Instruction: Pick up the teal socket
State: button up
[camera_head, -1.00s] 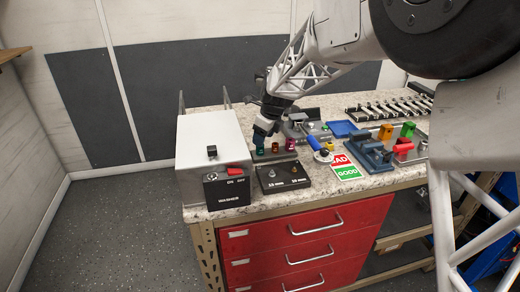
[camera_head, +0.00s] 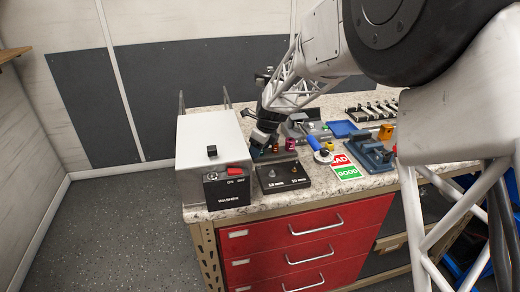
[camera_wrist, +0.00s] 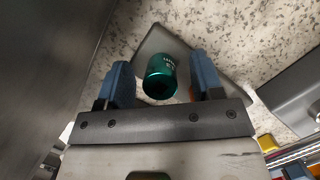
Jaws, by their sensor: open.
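The teal socket (camera_wrist: 161,77) stands between the two fingers of my gripper (camera_wrist: 162,82) in the wrist view, with a gap visible on both sides. It sits on a grey rack or plate (camera_wrist: 160,43). My gripper is open, and its blue fingertips straddle the socket. In the head view my gripper (camera_head: 258,145) is low over the left end of the socket rack, just right of the washer box, and mostly hides the teal socket there.
The white washer box (camera_head: 205,135) stands close on the left. A black tray marked 12 mm and 10 mm (camera_head: 285,184) lies in front. A blue-handled tool (camera_head: 314,144) and a BAD/GOOD card (camera_head: 346,172) lie further right.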

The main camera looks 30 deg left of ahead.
dwell(0.5)
jog(key=c, duration=1)
jog(key=shift+o, duration=0.2)
jog(key=shift+r, duration=0.1)
jog(key=shift+r, duration=4.95)
